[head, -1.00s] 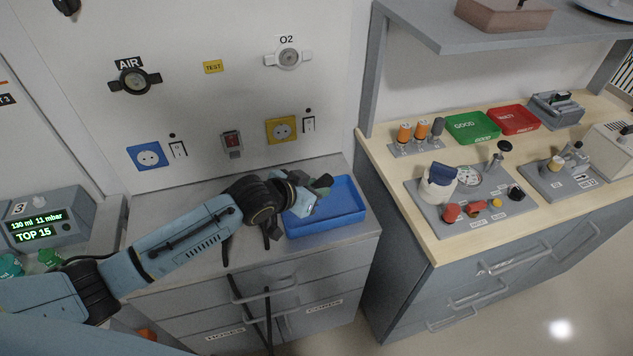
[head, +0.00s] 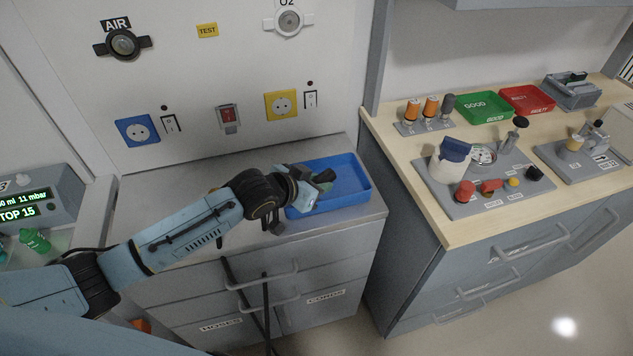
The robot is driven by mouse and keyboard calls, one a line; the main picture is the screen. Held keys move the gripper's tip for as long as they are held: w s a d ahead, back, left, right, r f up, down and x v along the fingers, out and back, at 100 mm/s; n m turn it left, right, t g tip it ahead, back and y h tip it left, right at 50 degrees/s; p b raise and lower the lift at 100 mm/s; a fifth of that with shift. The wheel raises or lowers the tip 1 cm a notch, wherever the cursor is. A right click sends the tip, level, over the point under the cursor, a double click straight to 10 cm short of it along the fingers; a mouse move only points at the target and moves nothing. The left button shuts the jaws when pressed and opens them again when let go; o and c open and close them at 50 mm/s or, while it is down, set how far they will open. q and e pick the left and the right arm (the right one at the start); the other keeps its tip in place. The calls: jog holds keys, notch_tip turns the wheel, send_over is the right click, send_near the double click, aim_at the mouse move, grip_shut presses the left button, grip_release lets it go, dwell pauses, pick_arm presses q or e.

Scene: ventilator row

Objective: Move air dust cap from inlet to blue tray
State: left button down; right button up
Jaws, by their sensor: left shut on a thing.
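My left gripper (head: 316,185) reaches in from the left over the blue tray (head: 352,201) on the grey drawer cabinet. It is shut on a small dark piece (head: 325,175), which I take to be the air dust cap. The fingers hide much of it, and I cannot tell whether it touches the tray floor. The AIR inlet (head: 123,43) is a dark round fitting with side wings on the wall at upper left. The rest of the tray looks empty. My right gripper is not in view.
The O2 inlet (head: 289,20) and power sockets are on the wall behind. A wooden bench (head: 398,168) at right holds a green tray (head: 484,107), a red tray (head: 527,100) and small parts. The ventilator screen (head: 27,205) stands at left.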

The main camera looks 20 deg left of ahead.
pick_arm(q)
jog(key=c, duration=1.1)
grip_release()
jog(key=shift+o, duration=0.4)
jog(key=p+v, duration=0.2)
jog(key=v, duration=1.1)
notch_tip(320, 180, up, 8)
jog(key=p, duration=0.9)
jog(key=shift+p, duration=0.35)
jog(key=shift+s+a+r, duration=0.1)
jog(key=shift+s+a, duration=0.05)
